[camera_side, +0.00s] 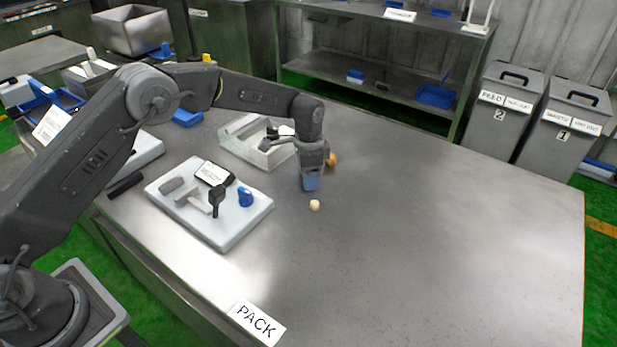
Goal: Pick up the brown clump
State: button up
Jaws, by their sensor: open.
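A small orange-brown clump (332,159) is on the metal table, just behind and to the right of my gripper, which hides part of it. My gripper (310,184) points down near the table, with blue at its tip. It is open, though the gap between its fingers is hard to see from here. I cannot tell how far the clump is from the fingers. A small cream-coloured lump (314,205) lies on the table just in front of the fingertips.
A white tray (232,232) with tools and a blue part stands left of my gripper. An open grey box (236,150) stands behind it. A PACK sign (256,322) lies at the front edge. The table's right side is clear. Two grey bins stand beyond.

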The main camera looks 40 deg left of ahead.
jog(key=shift+c, duration=0.3)
jog(key=c, duration=0.9)
jog(key=shift+c, duration=0.2)
jog(key=shift+r, duration=0.15)
